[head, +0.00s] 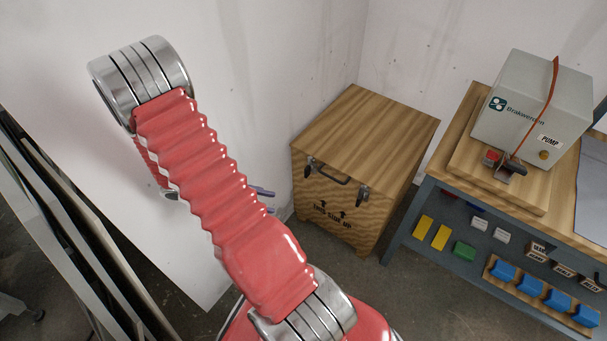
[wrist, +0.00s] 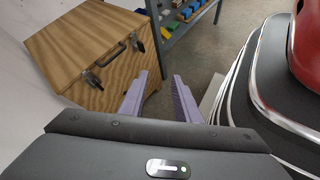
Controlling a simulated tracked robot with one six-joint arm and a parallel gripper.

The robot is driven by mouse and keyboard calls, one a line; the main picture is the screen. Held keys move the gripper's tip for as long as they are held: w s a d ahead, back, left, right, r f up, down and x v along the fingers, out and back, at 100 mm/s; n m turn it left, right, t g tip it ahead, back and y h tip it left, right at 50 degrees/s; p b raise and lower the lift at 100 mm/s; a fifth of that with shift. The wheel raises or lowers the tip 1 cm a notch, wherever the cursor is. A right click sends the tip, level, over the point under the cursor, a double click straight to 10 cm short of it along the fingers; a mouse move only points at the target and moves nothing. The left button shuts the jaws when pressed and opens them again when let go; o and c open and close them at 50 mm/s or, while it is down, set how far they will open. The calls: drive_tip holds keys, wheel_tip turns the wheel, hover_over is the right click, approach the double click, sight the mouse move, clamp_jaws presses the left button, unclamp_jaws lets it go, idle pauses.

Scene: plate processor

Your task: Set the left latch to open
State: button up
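A wooden crate (head: 392,120) stands in the corner, with a dark handle (head: 328,176) on its front between two metal latches. The left latch (head: 309,168) is at the upper left of the front face, and the right latch (head: 364,193) at the upper right. In the wrist view the left latch (wrist: 92,80) and right latch (wrist: 138,44) also show; their settings are too small to tell. My gripper (head: 268,200) is left of the crate, mostly hidden behind my red arm. In the wrist view my gripper (wrist: 159,77) has its purple fingers apart, empty, and clear of the latches.
A workbench (head: 420,215) with a grey pump box (head: 535,105) on top and coloured blocks on its lower shelf stands right of the crate. Panels (head: 60,230) lean at the left. Bare floor lies in front of the crate.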

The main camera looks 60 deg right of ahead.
drive_tip(key=s+d+f+n+g+h, duration=0.1)
drive_tip(key=s+d+f+n+h, duration=0.1)
drive_tip(key=s+d+f, duration=0.3)
drive_tip(key=n+t+h, duration=0.7)
drive_tip(key=n+h, duration=0.2)
drive_tip(key=n, duration=0.1)
approach(305, 172)
drive_tip(key=a, duration=0.5)
drive_tip(key=shift+w+d+f, duration=0.1)
drive_tip(key=shift+w+d, duration=0.1)
drive_tip(key=shift+w, duration=0.1)
drive_tip(key=shift+d, duration=0.15)
drive_tip(key=d, duration=0.4)
drive_tip(key=s+d, duration=0.1)
drive_tip(key=d, duration=0.4)
drive_tip(key=s+d, duration=0.1)
drive_tip(key=d, duration=0.3)
drive_tip(key=shift+s+d, duration=0.1)
drive_tip(key=shift+d, duration=0.1)
drive_tip(key=shift+c, duration=0.5)
